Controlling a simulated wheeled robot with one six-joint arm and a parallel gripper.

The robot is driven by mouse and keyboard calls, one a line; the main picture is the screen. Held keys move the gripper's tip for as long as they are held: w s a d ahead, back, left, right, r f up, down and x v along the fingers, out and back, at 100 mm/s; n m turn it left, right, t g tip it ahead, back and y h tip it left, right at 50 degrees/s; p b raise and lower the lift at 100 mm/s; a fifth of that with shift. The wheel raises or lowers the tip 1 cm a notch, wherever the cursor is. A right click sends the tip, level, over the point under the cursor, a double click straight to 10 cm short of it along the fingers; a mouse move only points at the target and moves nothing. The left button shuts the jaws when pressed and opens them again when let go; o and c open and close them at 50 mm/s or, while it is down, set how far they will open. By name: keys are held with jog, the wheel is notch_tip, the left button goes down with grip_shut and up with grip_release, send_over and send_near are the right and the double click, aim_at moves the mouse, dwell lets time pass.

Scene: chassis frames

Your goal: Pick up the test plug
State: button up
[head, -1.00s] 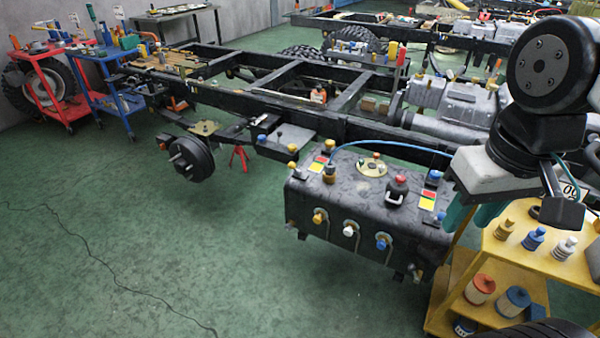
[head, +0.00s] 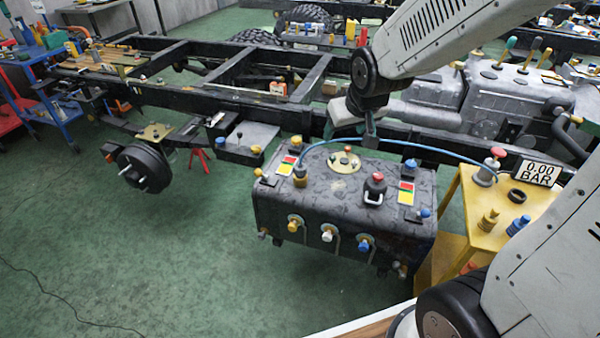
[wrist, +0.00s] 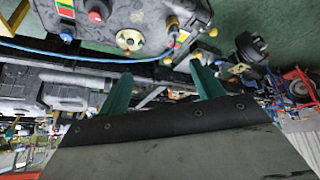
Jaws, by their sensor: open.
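No part is labelled as the test plug, so I cannot tell which fitting it is. In the head view a dark fitting with a yellow base (head: 300,176) stands on the black tank (head: 330,203), at the end of a blue hose (head: 430,157). A yellow plug (head: 488,220) and a blue plug (head: 518,226) stand on the yellow cart (head: 456,208). My gripper (wrist: 160,88) is open and empty, its green fingers apart in the wrist view. In the head view its body hangs above the tank's far edge, with the fingers mostly hidden. The tank top (wrist: 152,15) also shows in the wrist view.
The chassis rail (head: 250,125) runs behind the tank. A pressure display (head: 540,172) reading 0.00 BAR and a red-topped fitting (head: 487,168) stand on the cart. A wheel hub (head: 145,168) is at left. The green floor in front of the tank is clear.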

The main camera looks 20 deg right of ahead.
jog(key=w+f+t, duration=0.2)
jog(key=w+f, duration=0.7)
jog(key=w, duration=0.1)
jog(key=n+t+y, duration=0.1)
jog(key=t+y, duration=0.1)
jog(key=t, duration=0.1)
send_near(303, 172)
jog(key=w+r, duration=0.3)
jog(key=r, duration=0.1)
notch_tip(303, 172, down, 8)
jog(key=shift+a+r+t, duration=0.15)
jog(key=shift+a+t, duration=0.05)
jog(key=shift+t, duration=0.9)
jog(key=x, duration=0.7)
jog(key=shift+w+a, duration=0.15)
jog(key=shift+w, duration=0.25)
jog(key=c, duration=1.2)
